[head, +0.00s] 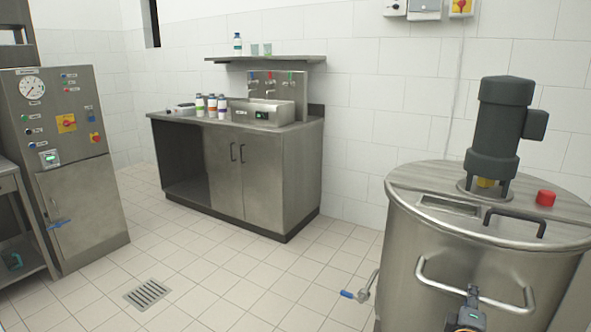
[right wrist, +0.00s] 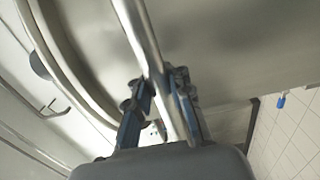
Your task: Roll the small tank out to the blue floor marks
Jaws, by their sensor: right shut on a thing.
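The steel tank (head: 450,270) stands at the right of the head view, with a dark motor (head: 500,125) and a red knob (head: 545,198) on its lid. A bent tube handle (head: 437,278) runs along its front wall. My right gripper (head: 470,306) is at this handle, in front of the tank. In the right wrist view the handle bar (right wrist: 142,40) passes between the fingers of my right gripper (right wrist: 158,95), which is shut on it. The tank's lower part is cut off by the frame. No blue floor marks show. My left gripper is not in view.
A blue-handled valve (head: 352,295) sticks out left of the tank. A steel cabinet (head: 275,185) with bottles stands at the back wall. A control cabinet (head: 85,205) stands at left. A drain grate (head: 147,294) lies in the tiled floor, which is clear between them.

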